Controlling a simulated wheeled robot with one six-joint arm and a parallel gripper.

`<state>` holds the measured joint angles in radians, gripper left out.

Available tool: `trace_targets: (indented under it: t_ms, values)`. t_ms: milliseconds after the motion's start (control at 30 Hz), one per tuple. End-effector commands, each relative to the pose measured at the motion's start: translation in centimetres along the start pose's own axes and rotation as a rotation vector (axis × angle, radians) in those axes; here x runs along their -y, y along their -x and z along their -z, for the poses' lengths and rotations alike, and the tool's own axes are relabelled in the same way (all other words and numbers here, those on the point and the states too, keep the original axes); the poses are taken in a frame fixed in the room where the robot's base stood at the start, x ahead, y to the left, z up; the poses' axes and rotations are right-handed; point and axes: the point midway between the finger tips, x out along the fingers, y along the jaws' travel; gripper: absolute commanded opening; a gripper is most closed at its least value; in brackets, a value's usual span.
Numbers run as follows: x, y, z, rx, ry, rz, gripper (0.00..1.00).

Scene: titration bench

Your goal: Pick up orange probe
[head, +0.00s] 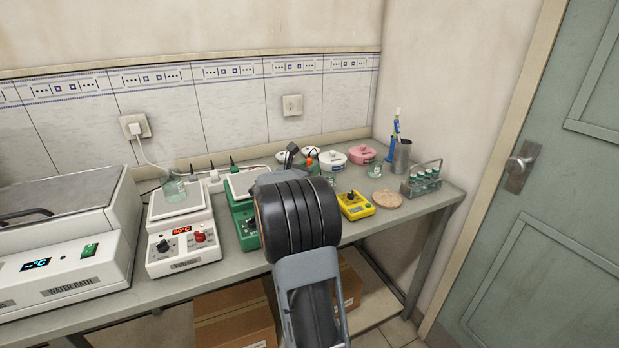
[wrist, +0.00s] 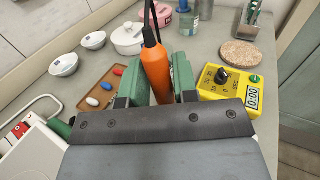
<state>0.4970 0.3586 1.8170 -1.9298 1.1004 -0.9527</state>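The orange probe (wrist: 156,70) shows in the wrist view as an orange rod with a dark cable at its far end. It stands between the two green fingers of my gripper (wrist: 161,84). The fingers sit close along both sides of it, and I cannot tell whether they press on it. The probe's near end is hidden behind the gripper's dark bracket. In the head view, a small orange part of the probe (head: 309,162) shows just beyond my arm, which hides most of the gripper.
A yellow timer (wrist: 228,83) lies right of the gripper, with a cork mat (wrist: 240,53) behind it. A brown tray (wrist: 99,93) with coloured pieces and a lidded white pot (wrist: 127,39) are left. In the head view, a test-tube rack (head: 423,180) stands at the bench's right end.

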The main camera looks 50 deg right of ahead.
Motion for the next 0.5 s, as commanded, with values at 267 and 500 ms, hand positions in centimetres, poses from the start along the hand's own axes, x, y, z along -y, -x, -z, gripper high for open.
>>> trace_targets:
  t_ms: [267,500]
  values:
    - [0.0,0.01,0.0,0.0,0.0,0.0,0.01]
    - [0.0,0.02,-0.22,0.001,-0.001,0.0,0.01]
